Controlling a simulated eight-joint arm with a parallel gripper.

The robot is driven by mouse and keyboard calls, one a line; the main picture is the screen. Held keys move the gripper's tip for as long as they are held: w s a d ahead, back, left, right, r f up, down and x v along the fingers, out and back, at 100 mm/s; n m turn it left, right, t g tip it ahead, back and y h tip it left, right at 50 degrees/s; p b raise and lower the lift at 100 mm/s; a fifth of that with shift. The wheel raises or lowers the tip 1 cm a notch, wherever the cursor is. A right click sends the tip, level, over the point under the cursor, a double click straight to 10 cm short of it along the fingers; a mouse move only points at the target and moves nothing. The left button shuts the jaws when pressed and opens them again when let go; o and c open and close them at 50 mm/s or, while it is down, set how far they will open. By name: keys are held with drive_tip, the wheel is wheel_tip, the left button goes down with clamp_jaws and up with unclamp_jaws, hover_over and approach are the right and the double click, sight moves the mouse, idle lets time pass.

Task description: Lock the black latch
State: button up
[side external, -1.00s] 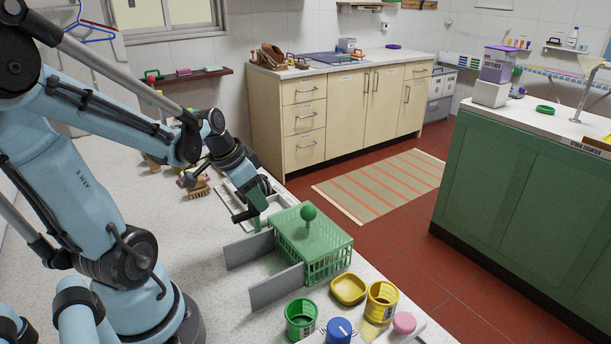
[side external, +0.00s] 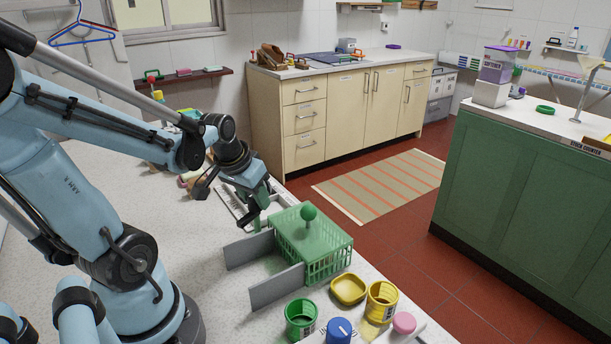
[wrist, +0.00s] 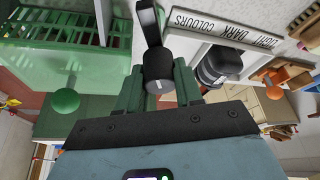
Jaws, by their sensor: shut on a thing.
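In the wrist view, a black latch (wrist: 158,72) with a rounded end and a pale mark stands between my green fingers, its dark arm running up to the top edge. My gripper (wrist: 160,88) is shut on it. In the side external view my gripper (side external: 252,218) is low over the counter, beside the white labelled board and just behind the green basket. The latch is too small and covered to make out there, and I cannot tell whether it is locked.
A green basket (side external: 330,250) with a ball knob stands close to my gripper, with grey panels (side external: 277,287) on its left. A white board (wrist: 222,22) lettered LIGHT, DARK, COLOURS and a black cylinder (wrist: 218,66) are beside the latch. Cups stand in front.

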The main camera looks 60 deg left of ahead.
drive_tip(key=n+y, duration=0.1)
drive_tip(key=n, duration=0.2)
drive_tip(key=n+g+y, duration=0.1)
drive_tip(key=n, duration=0.2)
drive_tip(key=shift+g, duration=0.3)
drive_tip(key=n+g, duration=0.1)
drive_tip(key=n, duration=0.2)
drive_tip(key=n+g, duration=0.1)
drive_tip(key=n, duration=0.3)
drive_tip(key=shift+g+y, duration=0.3)
drive_tip(key=o, duration=1)
drive_tip(key=shift+o, duration=0.2)
drive_tip(key=v, duration=1.2)
drive_tip(key=shift+d, duration=0.15)
